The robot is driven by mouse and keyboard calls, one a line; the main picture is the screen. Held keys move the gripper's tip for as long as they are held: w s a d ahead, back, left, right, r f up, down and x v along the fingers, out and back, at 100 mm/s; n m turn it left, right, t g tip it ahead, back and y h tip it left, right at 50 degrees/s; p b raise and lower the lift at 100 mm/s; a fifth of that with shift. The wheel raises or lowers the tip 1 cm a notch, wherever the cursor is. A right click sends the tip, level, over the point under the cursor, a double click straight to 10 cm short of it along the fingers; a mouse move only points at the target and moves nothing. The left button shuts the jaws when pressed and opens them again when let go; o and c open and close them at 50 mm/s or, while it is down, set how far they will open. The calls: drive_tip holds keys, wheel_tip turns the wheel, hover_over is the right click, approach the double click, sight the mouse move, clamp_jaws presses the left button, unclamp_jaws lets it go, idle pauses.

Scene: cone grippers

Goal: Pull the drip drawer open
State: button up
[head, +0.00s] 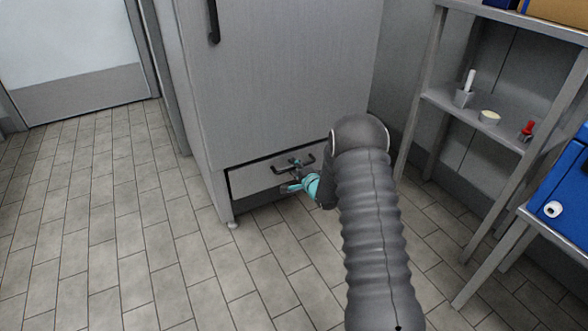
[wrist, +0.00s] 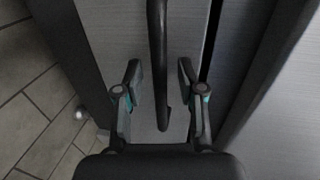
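The drip drawer (head: 252,181) is a grey front at the bottom of a tall grey cabinet. It looks closed in the head view, with a dark gap along its top edge. Its dark bar handle (head: 309,160) runs across the front; in the wrist view the handle (wrist: 157,60) runs up the picture. My gripper (head: 292,173) is at the drawer front by the handle. In the wrist view my gripper (wrist: 160,75) is open, with one finger on each side of the handle and a visible gap to each. Whether the handle lies fully between the fingertips in depth is unclear.
The cabinet (head: 280,80) has a second dark handle (head: 213,22) higher up. A metal shelf (head: 480,115) with small items stands right, with a blue box (head: 568,185) at the edge. Tiled floor (head: 110,220) in front and to the left is clear.

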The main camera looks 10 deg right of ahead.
drive_tip(key=shift+w+f, duration=0.1)
drive_tip(key=shift+w, duration=0.15)
clamp_jaws()
